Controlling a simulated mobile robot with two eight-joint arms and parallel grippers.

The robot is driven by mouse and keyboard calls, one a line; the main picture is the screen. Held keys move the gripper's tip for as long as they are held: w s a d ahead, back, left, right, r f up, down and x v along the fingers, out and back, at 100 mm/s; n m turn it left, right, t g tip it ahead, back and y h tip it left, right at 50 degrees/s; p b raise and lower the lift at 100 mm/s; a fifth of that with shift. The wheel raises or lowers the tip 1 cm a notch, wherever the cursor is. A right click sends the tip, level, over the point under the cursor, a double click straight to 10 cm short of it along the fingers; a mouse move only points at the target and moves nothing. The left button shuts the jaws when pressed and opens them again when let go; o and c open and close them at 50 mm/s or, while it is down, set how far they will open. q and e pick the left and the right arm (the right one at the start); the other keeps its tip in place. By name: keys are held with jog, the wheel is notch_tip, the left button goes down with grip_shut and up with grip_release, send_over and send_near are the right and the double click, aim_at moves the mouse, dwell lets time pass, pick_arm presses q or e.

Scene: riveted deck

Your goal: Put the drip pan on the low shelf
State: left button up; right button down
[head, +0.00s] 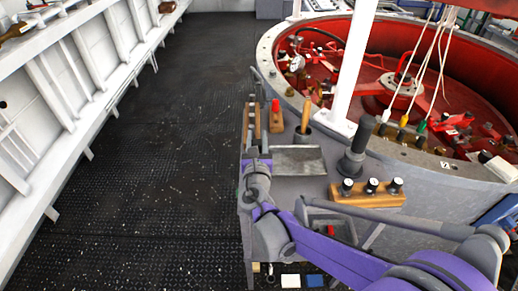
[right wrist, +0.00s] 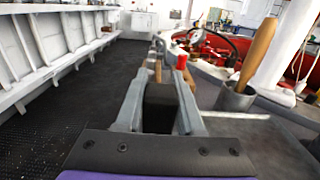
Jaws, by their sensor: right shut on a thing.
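The drip pan (head: 298,158) is a flat grey metal tray on the left end of the grey bench top, beside my right gripper (head: 256,152). The right wrist view shows grey metal, apparently the pan (right wrist: 240,116), just right of the fingers. My right gripper, also in the right wrist view (right wrist: 165,75), is shut at the pan's left side. The exact contact is hidden. Low under the bench, a white piece (head: 290,281) and a blue piece (head: 315,281) show, perhaps on the low shelf, which is mostly hidden by my purple arm. My left gripper is out of view.
A cup with a wooden handle (head: 303,133) stands behind the pan. A dark cylinder (head: 354,150) and a wooden block with black knobs (head: 367,191) stand to its right. A red-topped wooden block (head: 276,117) stands behind. The dark deck (head: 160,150) on the left is clear.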

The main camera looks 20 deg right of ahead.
jog(key=shift+f+b, duration=0.35)
jog(key=shift+f, duration=1.4)
jog(key=shift+f, duration=0.1)
jog(key=c, duration=0.5)
grip_release()
